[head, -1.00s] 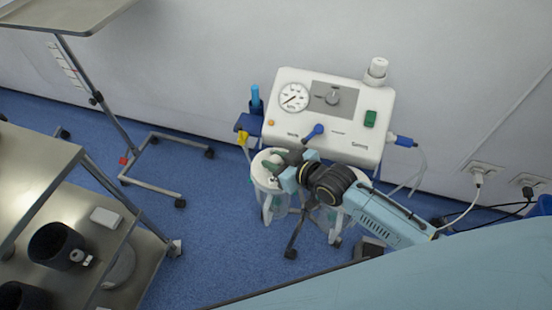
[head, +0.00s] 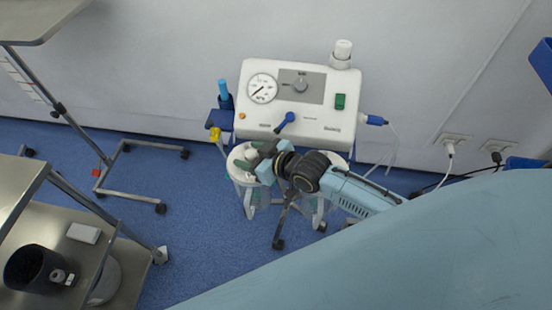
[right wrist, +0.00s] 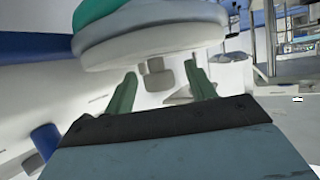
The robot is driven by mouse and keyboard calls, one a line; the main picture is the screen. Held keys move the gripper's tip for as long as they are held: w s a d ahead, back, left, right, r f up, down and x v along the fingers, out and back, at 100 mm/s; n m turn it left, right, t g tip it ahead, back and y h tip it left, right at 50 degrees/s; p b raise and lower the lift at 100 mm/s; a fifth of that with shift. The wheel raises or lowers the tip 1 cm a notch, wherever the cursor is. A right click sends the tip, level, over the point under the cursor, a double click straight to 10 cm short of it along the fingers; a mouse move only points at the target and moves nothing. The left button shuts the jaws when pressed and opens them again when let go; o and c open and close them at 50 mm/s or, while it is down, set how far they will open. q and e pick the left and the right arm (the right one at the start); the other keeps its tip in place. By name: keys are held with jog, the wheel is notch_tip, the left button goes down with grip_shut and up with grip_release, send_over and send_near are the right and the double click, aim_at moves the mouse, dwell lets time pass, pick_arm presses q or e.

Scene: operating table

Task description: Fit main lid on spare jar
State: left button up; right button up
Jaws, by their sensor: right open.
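A suction unit (head: 300,125) stands against the wall with two clear jars below its front. The left jar (head: 248,197) has a round white lid (head: 240,163) on top. The right jar (head: 318,208) is largely hidden by my right arm, and I cannot tell whether its top is covered. My right gripper (head: 262,153) is open at the right side of the left jar's lid. In the right wrist view, its two green fingers (right wrist: 163,82) are spread below a white round part with green on it (right wrist: 150,38). A small grey piece shows between them. My left gripper is not in view.
A metal trolley (head: 85,265) with a dark cylinder (head: 35,268) and a white box (head: 83,233) is at lower left. A wheeled stand (head: 150,145) is left of the unit. A pale blue surface (head: 400,260) fills the lower right.

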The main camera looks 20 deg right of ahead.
jog(key=p+v, duration=0.2)
jog(key=v, duration=0.5)
jog(key=shift+s+d+r+p, duration=0.1)
jog(key=shift+s+d+p, duration=0.05)
jog(key=shift+s+p, duration=0.15)
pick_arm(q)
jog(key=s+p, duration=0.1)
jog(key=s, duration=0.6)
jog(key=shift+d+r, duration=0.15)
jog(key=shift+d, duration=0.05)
pick_arm(e)
jog(key=shift+v, duration=2.85)
